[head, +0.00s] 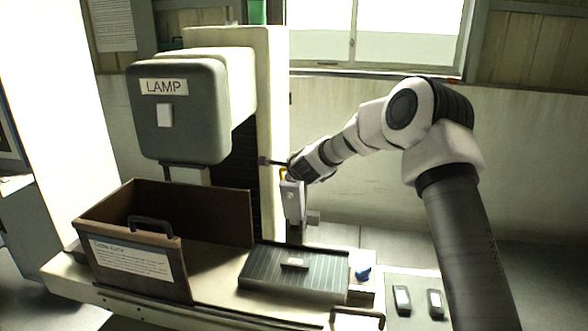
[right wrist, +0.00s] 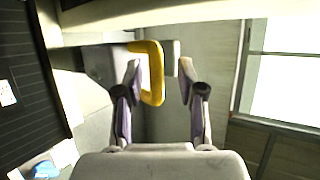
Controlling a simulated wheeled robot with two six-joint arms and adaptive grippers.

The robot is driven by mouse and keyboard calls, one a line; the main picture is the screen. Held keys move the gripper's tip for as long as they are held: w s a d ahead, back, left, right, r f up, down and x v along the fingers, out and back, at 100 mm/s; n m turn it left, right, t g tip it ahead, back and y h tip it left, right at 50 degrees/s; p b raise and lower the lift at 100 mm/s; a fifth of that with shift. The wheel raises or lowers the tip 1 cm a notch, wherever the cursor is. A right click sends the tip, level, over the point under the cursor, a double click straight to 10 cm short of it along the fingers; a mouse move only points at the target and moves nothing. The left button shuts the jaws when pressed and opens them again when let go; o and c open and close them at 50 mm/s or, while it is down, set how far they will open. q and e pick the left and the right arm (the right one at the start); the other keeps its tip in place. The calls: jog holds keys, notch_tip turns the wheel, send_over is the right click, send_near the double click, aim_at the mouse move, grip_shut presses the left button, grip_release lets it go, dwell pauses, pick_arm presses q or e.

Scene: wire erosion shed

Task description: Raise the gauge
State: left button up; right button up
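The gauge appears to be the dark horizontal bar (head: 272,161) beside the machine column, with a yellow loop handle (head: 284,174). In the right wrist view the bar (right wrist: 103,62) comes in from the left and the yellow handle (right wrist: 153,72) hangs at its end. My right gripper (right wrist: 160,74) has its fingers apart, one on each side of the handle. The left finger is close to the handle; I cannot tell whether it touches. A gap shows on the right. In the head view the right gripper (head: 287,180) is small and partly merges with the handle. My left gripper is out of view.
A lamp box (head: 180,112) overhangs the bench at left. An open brown bin (head: 135,262) with a label stands below it. A ribbed dark plate (head: 290,278), a blue item (head: 362,273) and switches (head: 402,299) are in front. A window (head: 375,35) is behind.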

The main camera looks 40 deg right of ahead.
jog(key=v, duration=1.1)
jog(key=shift+w, duration=0.1)
